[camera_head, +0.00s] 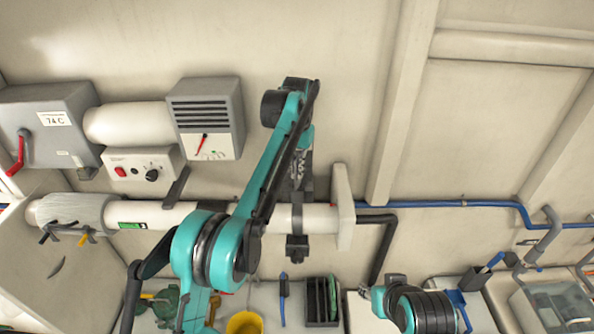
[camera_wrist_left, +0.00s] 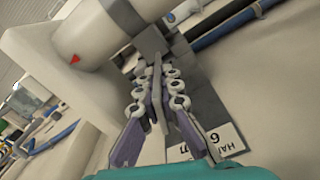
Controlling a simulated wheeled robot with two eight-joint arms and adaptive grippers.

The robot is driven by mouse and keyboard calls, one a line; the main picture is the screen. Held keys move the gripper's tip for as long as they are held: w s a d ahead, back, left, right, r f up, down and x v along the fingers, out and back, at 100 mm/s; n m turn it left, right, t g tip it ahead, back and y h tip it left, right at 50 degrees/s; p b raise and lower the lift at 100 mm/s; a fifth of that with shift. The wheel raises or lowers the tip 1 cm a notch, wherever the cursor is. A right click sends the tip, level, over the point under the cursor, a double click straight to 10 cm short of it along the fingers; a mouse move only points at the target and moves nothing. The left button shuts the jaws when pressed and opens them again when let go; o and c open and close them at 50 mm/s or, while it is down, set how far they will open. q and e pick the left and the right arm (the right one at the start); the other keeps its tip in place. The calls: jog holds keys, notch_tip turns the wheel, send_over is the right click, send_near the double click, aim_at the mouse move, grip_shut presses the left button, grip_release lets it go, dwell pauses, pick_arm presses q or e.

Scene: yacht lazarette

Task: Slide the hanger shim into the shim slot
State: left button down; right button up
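My left gripper (camera_head: 300,172) reaches down from above to a dark grey pipe hanger (camera_head: 297,247) around the white pipe (camera_head: 262,217). In the left wrist view its fingers (camera_wrist_left: 157,72) are close together on a thin grey strip, apparently the hanger shim (camera_wrist_left: 158,105). The fingertips are at the grey hanger block (camera_wrist_left: 150,42), beside the pipe (camera_wrist_left: 95,35). The shim slot cannot be made out; I cannot tell whether the shim's tip touches the hanger. My right gripper (camera_head: 366,291) is small and partly hidden at the lower right.
A white flange plate (camera_head: 343,205) ends the pipe just right of the hanger. A grey vented box (camera_head: 207,118) and switch box (camera_head: 142,168) are on the wall at left. Below are a yellow cup (camera_head: 244,323) and a dark rack (camera_head: 322,303). A label (camera_wrist_left: 222,142) is behind my left fingers.

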pick_arm(q)
jog(key=shift+w+f, duration=0.1)
jog(key=shift+f+b, duration=0.3)
jog(key=shift+f, duration=0.1)
jog(key=c, duration=1.7)
grip_release()
